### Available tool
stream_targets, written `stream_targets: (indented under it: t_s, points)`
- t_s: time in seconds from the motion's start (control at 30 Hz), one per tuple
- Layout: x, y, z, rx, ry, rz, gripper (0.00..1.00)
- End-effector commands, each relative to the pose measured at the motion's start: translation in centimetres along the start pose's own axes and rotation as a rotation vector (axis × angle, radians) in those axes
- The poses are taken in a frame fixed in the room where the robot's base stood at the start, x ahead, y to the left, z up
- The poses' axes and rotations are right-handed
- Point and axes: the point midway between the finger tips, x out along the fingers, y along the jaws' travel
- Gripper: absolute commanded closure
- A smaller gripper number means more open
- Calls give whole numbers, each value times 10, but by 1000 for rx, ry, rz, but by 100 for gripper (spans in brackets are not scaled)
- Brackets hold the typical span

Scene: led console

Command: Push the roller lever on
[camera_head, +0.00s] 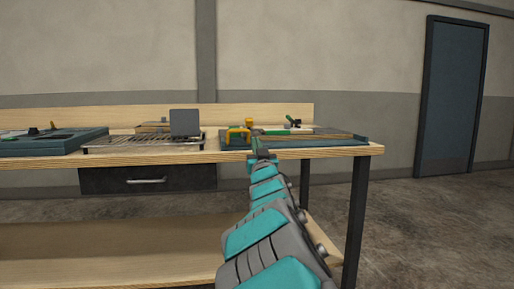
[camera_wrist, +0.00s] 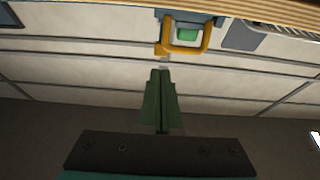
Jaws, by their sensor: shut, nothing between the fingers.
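A yellow-orange bracket (camera_head: 240,131) stands on the right part of the workbench, just left of my gripper (camera_head: 257,134). In the wrist view the yellow-orange frame (camera_wrist: 184,46) surrounds a green block (camera_wrist: 187,34) near the top edge. My gripper (camera_wrist: 160,74) is shut and empty, its green fingertips pointing toward the frame, with a gap in the picture. In the head view a small black and green part (camera_head: 293,122) stands right of my gripper. I cannot tell which part is the roller lever, or its position.
The workbench (camera_head: 340,150) holds a blue-grey panel (camera_head: 350,140) at right, a wire rack (camera_head: 125,142) with an upright grey plate (camera_head: 185,123), and a dark tray (camera_head: 55,143) at left. A low wooden backboard (camera_head: 100,114) runs behind. Floor right of the bench is clear.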

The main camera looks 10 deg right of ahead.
Motion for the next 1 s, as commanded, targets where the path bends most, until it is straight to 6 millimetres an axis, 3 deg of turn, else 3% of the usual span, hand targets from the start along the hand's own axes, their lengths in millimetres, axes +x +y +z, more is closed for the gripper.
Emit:
stream_targets:
  t_s: [0.6, 1.0]
  points:
    - [70, -1, -2, 1, 3, -2, 100]
    - [97, 0, -1, 1, 1, -1, 100]
